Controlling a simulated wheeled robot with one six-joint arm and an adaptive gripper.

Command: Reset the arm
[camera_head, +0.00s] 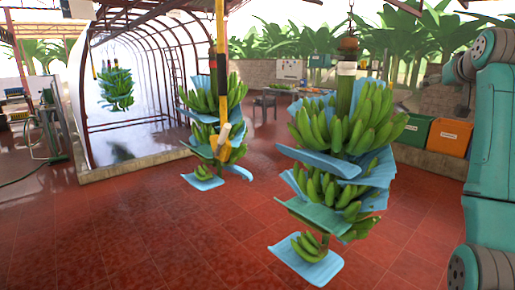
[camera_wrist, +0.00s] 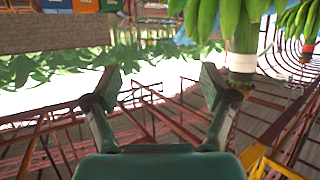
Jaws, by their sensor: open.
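My gripper (camera_wrist: 158,88) is open and empty in the wrist view, its two fingers spread with open air between them. The wrist view looks upside down, with the roof frame low in the picture. My teal arm stands at the right edge of the head view; the gripper is outside that view. The nearest banana stem (camera_head: 345,110) hangs right of centre in the head view, with green bananas in tiers and blue sheets between them. Green bananas also show at the top of the wrist view (camera_wrist: 228,18), to the right of the gripper and apart from it.
A second banana stem (camera_head: 212,100) hangs further back, with a yellow and black pole (camera_head: 220,50) in front. Another stem (camera_head: 116,88) hangs by the arched tunnel. A green bin (camera_head: 414,130) and an orange bin (camera_head: 449,137) stand at right. The red tiled floor (camera_head: 150,230) is clear at front left.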

